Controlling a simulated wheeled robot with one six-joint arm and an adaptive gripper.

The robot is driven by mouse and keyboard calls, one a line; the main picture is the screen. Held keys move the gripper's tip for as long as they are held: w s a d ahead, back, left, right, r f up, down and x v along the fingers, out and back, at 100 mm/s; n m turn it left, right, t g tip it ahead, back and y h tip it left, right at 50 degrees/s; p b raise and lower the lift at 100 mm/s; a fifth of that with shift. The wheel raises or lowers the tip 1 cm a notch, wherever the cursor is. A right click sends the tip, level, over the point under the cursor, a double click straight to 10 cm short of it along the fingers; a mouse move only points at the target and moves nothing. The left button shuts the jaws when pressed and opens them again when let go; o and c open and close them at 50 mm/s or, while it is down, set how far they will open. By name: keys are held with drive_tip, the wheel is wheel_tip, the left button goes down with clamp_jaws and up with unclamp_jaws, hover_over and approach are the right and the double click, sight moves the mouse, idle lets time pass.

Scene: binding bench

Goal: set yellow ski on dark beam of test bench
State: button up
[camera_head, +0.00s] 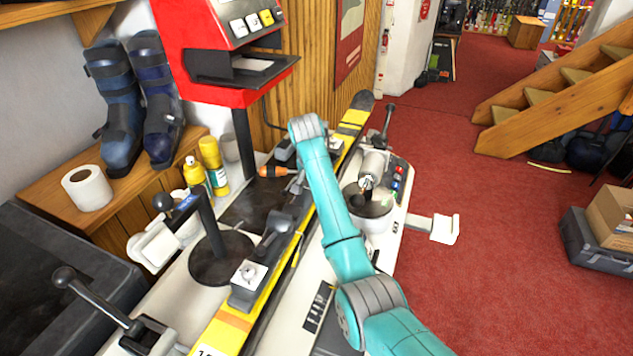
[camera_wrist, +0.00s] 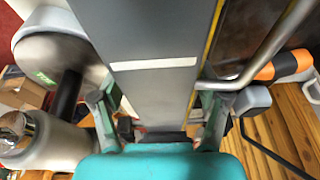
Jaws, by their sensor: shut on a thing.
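The yellow ski (camera_head: 233,322) runs lengthwise along the test bench (camera_head: 402,210) in the head view, its dark tip at the far end and grey binding parts on top. In the wrist view its grey face (camera_wrist: 150,85) with a white stripe and a thin yellow edge lies between the fingers. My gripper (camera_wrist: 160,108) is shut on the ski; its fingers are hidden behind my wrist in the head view. A dark strip beside and below the ski may be the beam, mostly covered. I cannot tell whether the ski touches it.
A dark round plate with a black post (camera_head: 212,235) stands left of the ski. An orange-handled tool (camera_head: 272,171), yellow bottles (camera_head: 212,165), a paper roll (camera_head: 87,188) and boots (camera_head: 140,100) are also left. A red machine (camera_head: 215,45) rises behind.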

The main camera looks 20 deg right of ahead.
drive_tip(key=shift+f, duration=0.25)
drive_tip(key=o, duration=1.8)
drive_tip(key=shift+f, duration=0.2)
drive_tip(key=shift+c, duration=0.2)
drive_tip(key=shift+r, duration=0.1)
drive_tip(key=shift+r, duration=0.3)
drive_tip(key=v, duration=1.2)
drive_tip(key=shift+w, duration=0.15)
drive_tip(key=shift+r, duration=0.25)
